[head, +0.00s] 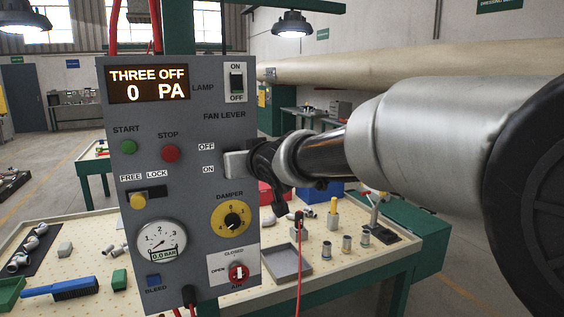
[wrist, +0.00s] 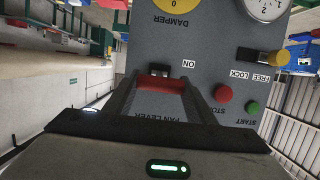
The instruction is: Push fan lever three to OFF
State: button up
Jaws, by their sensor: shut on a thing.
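The grey panel (head: 190,110) stands upright in the head view, with the FAN LEVER label above the OFF and ON marks. Its lit display (head: 148,84) reads "THREE OFF" and "0 PA". My gripper (head: 252,163) reaches in from the right and covers the lever in the head view. In the wrist view, where the panel is upside down, the red fan lever (wrist: 160,84) lies between the fingers of my gripper (wrist: 163,92), which is shut on it. The ON mark (wrist: 189,64) is close beside the lever. The OFF mark is hidden in the wrist view, and the lever's exact setting is unclear.
The lamp switch (head: 236,82) is above the lever, and the yellow damper dial (head: 231,219) is below. START and STOP buttons, a gauge (head: 162,244) and an air valve (head: 238,272) share the panel. A pegboard table (head: 335,266) with small parts stands behind.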

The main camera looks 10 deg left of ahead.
jog(key=shift+r, duration=0.55)
jog(key=o, duration=1.3)
jog(key=shift+o, duration=1)
jog(key=shift+f, duration=0.25)
jog(key=p+v, duration=0.4)
jog(key=v, duration=1.3)
jog(key=shift+s+d, duration=0.15)
jog(key=shift+s, duration=0.05)
jog(key=shift+f, duration=0.1)
